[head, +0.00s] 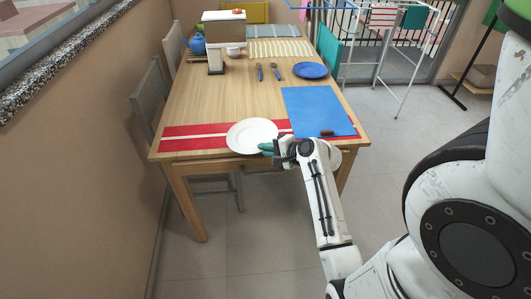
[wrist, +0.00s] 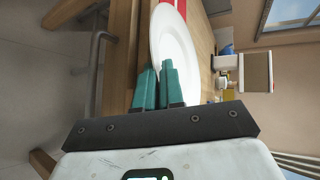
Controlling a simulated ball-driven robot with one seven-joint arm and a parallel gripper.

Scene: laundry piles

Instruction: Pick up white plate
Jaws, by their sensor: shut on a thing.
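The white plate (head: 250,135) is at the near edge of the wooden table, over the red and white runner. In the wrist view the plate (wrist: 172,45) shows its face and rim, with part of it behind the green fingers. My gripper (head: 268,148) is at the plate's near right rim. In the wrist view my gripper (wrist: 158,72) has its two green fingers close together at the plate's rim, shut on it. I cannot tell whether the plate still touches the table.
A blue mat (head: 318,110) with a small brown item lies right of the plate. A blue plate (head: 311,70), cutlery and a coffee machine (head: 216,55) stand farther back on the wooden table (head: 200,105). A grey chair (head: 152,95) is at left. Floor (head: 265,230) in front is clear.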

